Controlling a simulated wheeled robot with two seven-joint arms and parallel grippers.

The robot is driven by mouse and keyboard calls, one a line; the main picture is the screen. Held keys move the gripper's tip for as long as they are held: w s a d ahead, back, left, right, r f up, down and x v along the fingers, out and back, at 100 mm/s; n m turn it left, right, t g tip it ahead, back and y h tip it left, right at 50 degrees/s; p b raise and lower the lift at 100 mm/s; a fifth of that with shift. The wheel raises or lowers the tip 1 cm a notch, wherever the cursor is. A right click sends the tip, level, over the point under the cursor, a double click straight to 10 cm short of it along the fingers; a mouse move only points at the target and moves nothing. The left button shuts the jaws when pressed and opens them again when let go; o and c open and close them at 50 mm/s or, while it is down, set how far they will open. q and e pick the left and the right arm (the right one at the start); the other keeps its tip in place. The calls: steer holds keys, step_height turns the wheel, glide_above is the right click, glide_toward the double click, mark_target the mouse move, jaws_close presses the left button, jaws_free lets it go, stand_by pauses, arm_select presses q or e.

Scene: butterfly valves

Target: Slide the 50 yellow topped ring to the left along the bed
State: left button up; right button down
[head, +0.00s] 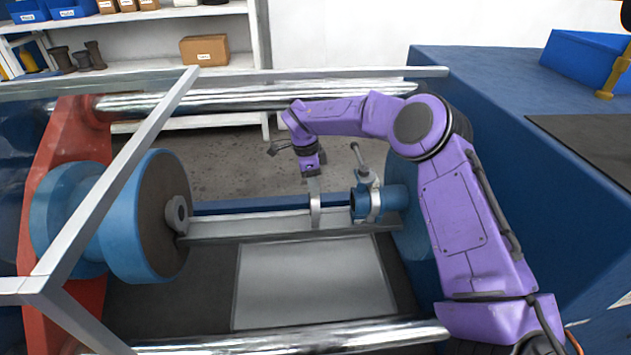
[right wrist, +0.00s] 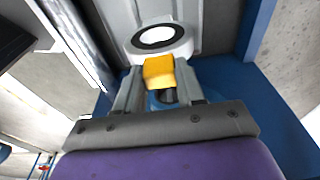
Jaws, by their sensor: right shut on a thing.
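My right gripper (head: 313,176) comes in from the right and points down over the ring. In the right wrist view its two fingers (right wrist: 159,80) are shut on the yellow top (right wrist: 159,71) of the ring. In the head view a thin grey ring (head: 315,209) stands upright on the bed (head: 248,226), right of its middle, just below the gripper. The yellow top is hidden there behind the gripper. No number can be read on the ring. My left gripper is not in view.
A blue drum with a dark face (head: 160,212) and a grey hub stands at the bed's left end. A blue fixture with a grey handle (head: 364,176) stands close right of the ring. The bed between ring and hub is clear. A grey frame bar (head: 118,165) crosses at left.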

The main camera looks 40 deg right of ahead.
steer(key=shift+a, duration=0.1)
steer(key=shift+w+a+p, duration=0.2)
steer(key=shift+w+a, duration=0.2)
steer(key=shift+a, duration=0.3)
steer(key=shift+w+a+p, duration=0.15)
steer(key=shift+w+a, duration=0.25)
steer(key=shift+a, duration=0.3)
steer(key=shift+w+a+p, duration=0.2)
steer(key=shift+w+a, duration=0.2)
steer(key=shift+a, duration=0.3)
steer(key=shift+w+a+p, duration=0.2)
steer(key=shift+w+a, duration=0.2)
steer(key=shift+a, duration=0.35)
steer(key=shift+w+a+p, duration=0.25)
steer(key=shift+w+a, duration=0.15)
steer(key=shift+a, duration=0.3)
steer(key=shift+w+a+p, duration=0.2)
steer(key=shift+w+a, duration=0.2)
steer(key=shift+a, duration=0.35)
steer(key=shift+w+a+p, duration=0.1)
steer(key=shift+w+a, duration=0.3)
steer(key=shift+a, duration=0.3)
steer(key=shift+w+a+p, duration=0.15)
steer(key=shift+w+a, duration=0.25)
steer(key=shift+a, duration=0.35)
steer(key=shift+w+a+p, duration=0.1)
steer(key=shift+w+a, duration=0.3)
steer(key=shift+a, duration=0.3)
